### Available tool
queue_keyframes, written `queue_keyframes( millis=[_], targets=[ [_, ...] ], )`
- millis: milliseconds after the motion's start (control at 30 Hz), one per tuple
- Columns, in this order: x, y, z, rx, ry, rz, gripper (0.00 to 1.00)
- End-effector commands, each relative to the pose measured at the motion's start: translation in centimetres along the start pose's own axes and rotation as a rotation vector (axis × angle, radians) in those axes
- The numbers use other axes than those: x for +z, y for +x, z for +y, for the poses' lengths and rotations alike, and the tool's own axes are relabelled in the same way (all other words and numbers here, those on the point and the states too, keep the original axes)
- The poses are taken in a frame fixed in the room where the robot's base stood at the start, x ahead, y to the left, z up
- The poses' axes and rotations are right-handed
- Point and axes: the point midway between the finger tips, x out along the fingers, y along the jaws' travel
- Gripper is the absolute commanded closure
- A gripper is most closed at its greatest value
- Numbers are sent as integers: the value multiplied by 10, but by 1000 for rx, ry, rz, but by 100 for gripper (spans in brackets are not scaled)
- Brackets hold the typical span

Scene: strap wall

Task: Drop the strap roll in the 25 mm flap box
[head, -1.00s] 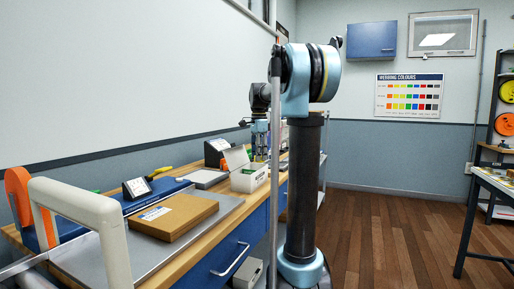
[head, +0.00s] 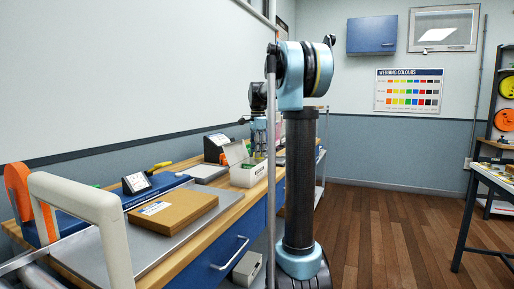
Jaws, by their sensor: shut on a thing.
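A small white box (head: 243,176) with its lid flap raised stands on the workbench in the middle distance. It looks like the flap box, but its label is too small to read. My gripper (head: 261,153) is small and far off, pointing down over the bench, close to the box's right side in the picture. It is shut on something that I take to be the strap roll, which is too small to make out. I cannot tell whether the gripper is above the box or behind it.
A brown carton (head: 174,211) lies on a metal plate at the near end of the wooden bench (head: 232,211). A pale curved handle (head: 88,205) and an orange disc (head: 20,191) stand in front.

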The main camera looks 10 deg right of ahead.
Motion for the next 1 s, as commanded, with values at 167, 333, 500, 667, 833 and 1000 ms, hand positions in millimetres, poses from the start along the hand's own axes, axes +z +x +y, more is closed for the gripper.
queue_keyframes(
  millis=[167,333,500,667,833,1000],
  targets=[
    [0,10,0,0,0,0,82],
    [0,13,0,0,0,0,82],
    [0,13,0,0,1,0,82],
    [-1,13,0,0,1,0,38],
    [-1,13,0,0,2,0,38],
    [-2,12,0,0,2,0,38]
  ],
)
